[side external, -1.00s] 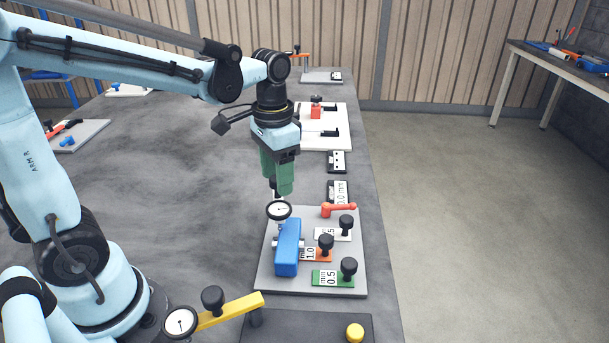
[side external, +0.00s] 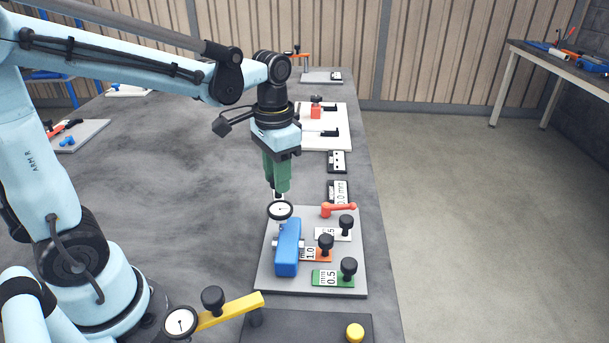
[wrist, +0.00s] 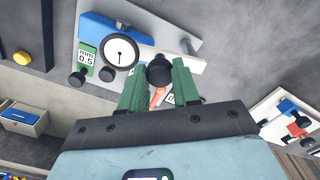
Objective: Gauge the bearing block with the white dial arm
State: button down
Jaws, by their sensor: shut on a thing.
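The bearing block (side external: 288,258) is blue, with a metal shaft end showing at its side, and stands on a grey plate (side external: 268,284). The white dial arm's round dial (side external: 280,210) is at the block's far end; in the wrist view the dial (wrist: 120,52) overlaps the blue block (wrist: 98,28). My gripper (side external: 279,190) has green fingers and is above the far edge of the plate. In the wrist view its fingers are shut on the dial arm's black knob (wrist: 159,70).
Green (side external: 328,278), orange (side external: 310,254) and white (side external: 326,234) strips with black knobs lie right of the block, beside a red handle (side external: 338,209). A yellow dial arm (side external: 230,310) is nearer the camera.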

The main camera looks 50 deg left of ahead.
jog(key=shift+w+d+n, duration=0.2)
jog(key=shift+w+n, duration=0.15)
jog(key=shift+n, duration=0.65)
jog(key=c, duration=0.8)
grip_release()
notch_tip(320, 180, up, 12)
dwell(0.4)
notch_tip(320, 180, down, 12)
jog(key=shift+f, duration=0.1)
dwell(0.6)
dwell(0.3)
